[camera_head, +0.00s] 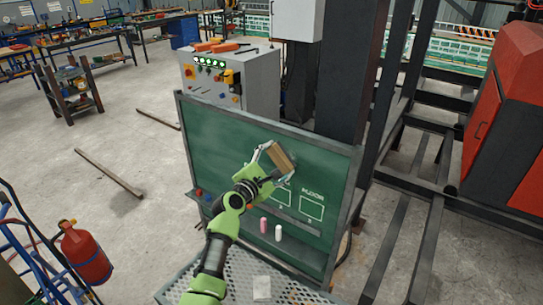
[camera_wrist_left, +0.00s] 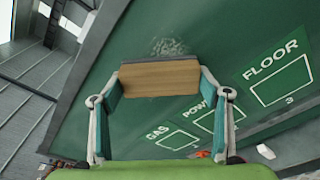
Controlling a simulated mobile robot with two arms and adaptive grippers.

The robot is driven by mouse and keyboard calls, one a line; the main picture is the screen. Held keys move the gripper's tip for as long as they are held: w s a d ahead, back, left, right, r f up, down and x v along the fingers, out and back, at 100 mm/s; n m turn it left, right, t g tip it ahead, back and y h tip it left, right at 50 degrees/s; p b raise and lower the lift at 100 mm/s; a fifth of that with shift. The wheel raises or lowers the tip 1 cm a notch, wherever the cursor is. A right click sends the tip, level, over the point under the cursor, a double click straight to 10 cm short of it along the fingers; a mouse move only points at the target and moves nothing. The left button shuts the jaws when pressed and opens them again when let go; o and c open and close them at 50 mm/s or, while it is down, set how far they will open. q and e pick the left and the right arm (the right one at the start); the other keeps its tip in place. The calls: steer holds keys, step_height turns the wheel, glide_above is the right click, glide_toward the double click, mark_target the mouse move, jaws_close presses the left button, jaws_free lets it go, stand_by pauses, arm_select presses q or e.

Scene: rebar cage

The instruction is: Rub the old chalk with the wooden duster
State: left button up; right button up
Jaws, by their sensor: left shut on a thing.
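My left gripper (camera_head: 268,163) is shut on the wooden duster (camera_head: 283,157), a tan block, in front of the upper right part of the green board (camera_head: 225,135). In the left wrist view, the duster (camera_wrist_left: 160,78) lies level between the two fingertips (camera_wrist_left: 160,82). The old chalk (camera_wrist_left: 168,46) is a pale, cloudy smudge on the board just beyond the duster's far edge. Whether the duster touches the board is hard to tell. In the head view the arm and duster hide part of that area. My right gripper is out of view.
Printed boxes labelled FLOOR (camera_wrist_left: 282,82), POWER and GAS are beside the duster. A pink stick (camera_head: 264,224) and a white stick (camera_head: 278,232) stand at the board's lower part. A perforated shelf (camera_head: 240,285) lies below. A dark column (camera_head: 350,70) rises behind the board.

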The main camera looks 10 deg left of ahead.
mark_target(297, 161)
arm_select(q)
steer(key=shift+s+d+r+p, duration=0.1)
steer(key=shift+s+d+p, duration=0.2)
steer(key=shift+d, duration=0.55)
steer(key=shift+s+d+r+p, duration=0.15)
steer(key=shift+s+d, duration=0.1)
steer(key=shift+d, duration=0.55)
steer(key=shift+s+d+f, duration=0.1)
steer(key=shift+s+d, duration=0.1)
steer(key=shift+d, duration=0.25)
steer(key=shift+s+d+f, duration=0.1)
steer(key=shift+s+d, duration=0.05)
steer(key=shift+d, duration=0.25)
steer(key=shift+w+a+b, duration=0.4)
steer(key=shift+w+a, duration=0.05)
steer(key=shift+a, duration=0.75)
steer(key=shift+w+a+b, duration=0.35)
steer(key=shift+w+a, duration=0.05)
steer(key=shift+a, duration=0.8)
steer(key=shift+w+a+b, duration=0.4)
steer(key=shift+w+a, duration=0.05)
steer(key=shift+a, duration=0.75)
steer(key=shift+w+a+b, duration=0.2)
steer(key=shift+a+b, duration=0.1)
steer(key=shift+a, duration=0.2)
steer(key=shift+w+a+b, duration=0.2)
steer(key=shift+a+b, duration=0.05)
steer(key=shift+a, duration=0.25)
steer(key=shift+w+a, duration=0.2)
steer(key=shift+a, duration=0.4)
